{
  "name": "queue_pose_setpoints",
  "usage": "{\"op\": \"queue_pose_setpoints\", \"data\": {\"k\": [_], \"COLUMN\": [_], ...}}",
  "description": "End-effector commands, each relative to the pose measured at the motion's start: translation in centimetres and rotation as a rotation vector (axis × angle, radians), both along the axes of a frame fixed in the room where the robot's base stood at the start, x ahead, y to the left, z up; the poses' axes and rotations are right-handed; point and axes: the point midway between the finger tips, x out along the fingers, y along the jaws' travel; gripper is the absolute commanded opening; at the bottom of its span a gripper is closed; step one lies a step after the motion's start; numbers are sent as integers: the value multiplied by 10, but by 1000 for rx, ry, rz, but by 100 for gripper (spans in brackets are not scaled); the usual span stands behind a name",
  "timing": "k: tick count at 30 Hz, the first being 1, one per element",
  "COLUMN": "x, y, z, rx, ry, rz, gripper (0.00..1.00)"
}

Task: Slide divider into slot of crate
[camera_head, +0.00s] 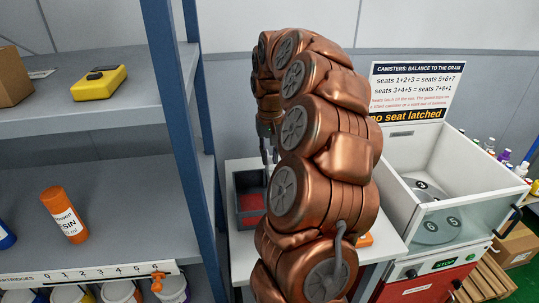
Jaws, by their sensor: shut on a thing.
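A small dark grey crate (246,181) with red inside stands on the white table (239,263) behind the blue shelf post. Its right part is hidden by my copper arm. My gripper (269,158) points down above the crate's back right, partly covered by the arm. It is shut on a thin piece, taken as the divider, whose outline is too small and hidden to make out. I cannot tell whether the divider touches the crate or a slot.
A grey shelf (98,165) on the left holds a yellow device (99,84), a brown box (14,78) and an orange bottle (65,214). A white open machine (393,190) stands at right under a sign (414,92). An orange item (365,240) lies beside my arm.

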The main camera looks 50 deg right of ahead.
Motion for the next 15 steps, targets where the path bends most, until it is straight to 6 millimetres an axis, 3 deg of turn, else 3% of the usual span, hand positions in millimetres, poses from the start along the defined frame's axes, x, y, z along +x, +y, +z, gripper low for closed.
{"op": "queue_pose_setpoints", "data": {"k": [15], "x": [0], "y": [0], "z": [-11], "rx": [0], "ry": [0], "rz": [0], "gripper": [0]}}
